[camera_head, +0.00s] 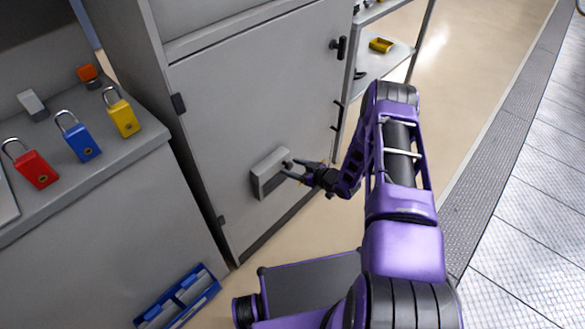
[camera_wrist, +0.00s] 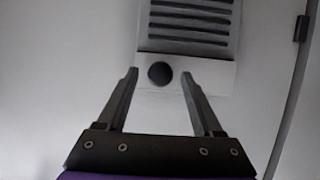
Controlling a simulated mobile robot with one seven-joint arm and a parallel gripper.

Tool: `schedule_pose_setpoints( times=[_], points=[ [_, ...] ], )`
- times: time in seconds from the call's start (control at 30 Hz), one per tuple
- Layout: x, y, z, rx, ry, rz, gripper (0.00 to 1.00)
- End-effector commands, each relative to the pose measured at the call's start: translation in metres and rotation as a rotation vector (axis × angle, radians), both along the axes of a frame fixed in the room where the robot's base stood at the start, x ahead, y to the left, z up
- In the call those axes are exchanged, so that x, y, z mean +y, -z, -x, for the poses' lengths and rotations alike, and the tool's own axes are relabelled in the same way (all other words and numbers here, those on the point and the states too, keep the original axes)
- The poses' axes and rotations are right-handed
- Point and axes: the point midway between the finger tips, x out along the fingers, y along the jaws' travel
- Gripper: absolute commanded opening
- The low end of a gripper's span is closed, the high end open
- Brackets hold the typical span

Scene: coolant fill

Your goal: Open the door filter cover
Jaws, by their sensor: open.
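The door filter cover (camera_head: 268,173) is a light grey box low on the grey cabinet door (camera_head: 245,110). In the wrist view the filter cover (camera_wrist: 204,72) has a pale panel with a round dark knob (camera_wrist: 160,73), beside dark louvre slats (camera_wrist: 190,25). My gripper (camera_head: 287,170) is in front of the cover, its fingers pointing at it. In the wrist view my gripper (camera_wrist: 159,75) is open, with one finger on each side of the knob. I cannot tell whether the fingers touch the cover. The cover appears closed.
The cabinet door has a dark handle (camera_head: 338,46) at its upper right and a hinge (camera_head: 178,103) at left. Red, blue and yellow padlocks (camera_head: 78,136) stand on the left counter. A blue rack (camera_head: 180,297) is on the floor. Shelves (camera_head: 385,55) stand behind right.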

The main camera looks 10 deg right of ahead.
Motion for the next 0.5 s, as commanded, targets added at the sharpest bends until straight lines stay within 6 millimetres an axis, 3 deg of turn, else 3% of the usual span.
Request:
schedule_pose_setpoints(
  times=[0.33,0.5],
  points=[
    [0.0028,0.0015,-0.0039,-0.001,0.000,0.001,0.68],
    [0.0027,0.0016,-0.0037,-0.001,0.000,0.001,0.39]
  ],
)
